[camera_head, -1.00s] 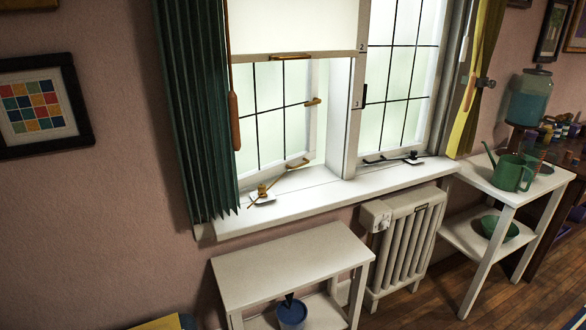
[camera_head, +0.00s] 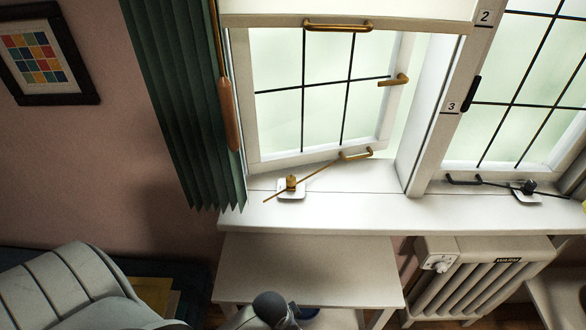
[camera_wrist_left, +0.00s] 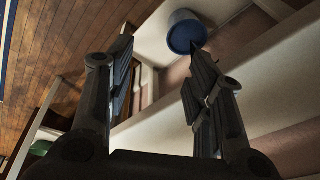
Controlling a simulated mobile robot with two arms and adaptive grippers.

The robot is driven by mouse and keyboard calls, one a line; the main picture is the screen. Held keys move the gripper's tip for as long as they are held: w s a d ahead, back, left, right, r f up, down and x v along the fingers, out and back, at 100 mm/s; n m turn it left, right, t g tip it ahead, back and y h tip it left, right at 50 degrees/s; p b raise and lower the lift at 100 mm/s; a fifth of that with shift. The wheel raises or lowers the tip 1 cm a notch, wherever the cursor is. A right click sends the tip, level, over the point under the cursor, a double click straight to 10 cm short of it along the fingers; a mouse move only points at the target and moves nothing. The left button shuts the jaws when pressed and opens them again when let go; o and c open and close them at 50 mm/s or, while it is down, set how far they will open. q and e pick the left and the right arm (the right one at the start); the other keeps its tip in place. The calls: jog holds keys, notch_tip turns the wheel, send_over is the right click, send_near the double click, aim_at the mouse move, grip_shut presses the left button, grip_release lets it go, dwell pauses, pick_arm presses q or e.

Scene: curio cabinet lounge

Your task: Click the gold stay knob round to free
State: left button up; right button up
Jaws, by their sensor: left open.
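The gold stay knob (camera_head: 291,183) stands on a small white plate (camera_head: 289,194) on the left part of the window sill. A thin gold stay bar (camera_head: 325,168) runs at a slant past the knob up to a gold bracket (camera_head: 356,154) on the bottom rail of the left window sash, which stands ajar. My left gripper (camera_wrist_left: 158,52) is open and empty in the left wrist view, with a blue pot beyond its fingers. Its fingers cannot be made out in the head view, and nothing touches the knob. My right gripper is not in view.
A black stay knob (camera_head: 528,187) sits on the sill at the right. A white side table (camera_head: 310,270) stands below the sill, beside a radiator (camera_head: 475,275). The green curtain (camera_head: 185,100) hangs left of the window. The blue pot (camera_wrist_left: 187,34) is below.

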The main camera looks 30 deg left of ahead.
pick_arm(q)
jog(key=w+v, duration=0.1)
jog(key=v, duration=0.3)
jog(key=m+y+p, duration=0.3)
jog(key=m, duration=1.3)
send_near(291, 178)
jog(key=s+d+f, duration=0.1)
jog(key=d, duration=0.1)
jog(key=s+d+f, duration=0.1)
jog(key=d+f, duration=0.1)
jog(key=s+d+f, duration=0.2)
jog(key=shift+d+f, duration=0.2)
jog(key=w+a+r+m, duration=0.4)
jog(key=a+r, duration=0.1)
jog(key=r, duration=0.2)
jog(key=shift+y, duration=0.5)
jog(key=p+x, duration=0.1)
jog(key=x, duration=0.9)
jog(key=shift+s+a+f+p, duration=0.1)
jog(key=shift+a+f+p, duration=0.05)
jog(key=shift+f+p, duration=0.25)
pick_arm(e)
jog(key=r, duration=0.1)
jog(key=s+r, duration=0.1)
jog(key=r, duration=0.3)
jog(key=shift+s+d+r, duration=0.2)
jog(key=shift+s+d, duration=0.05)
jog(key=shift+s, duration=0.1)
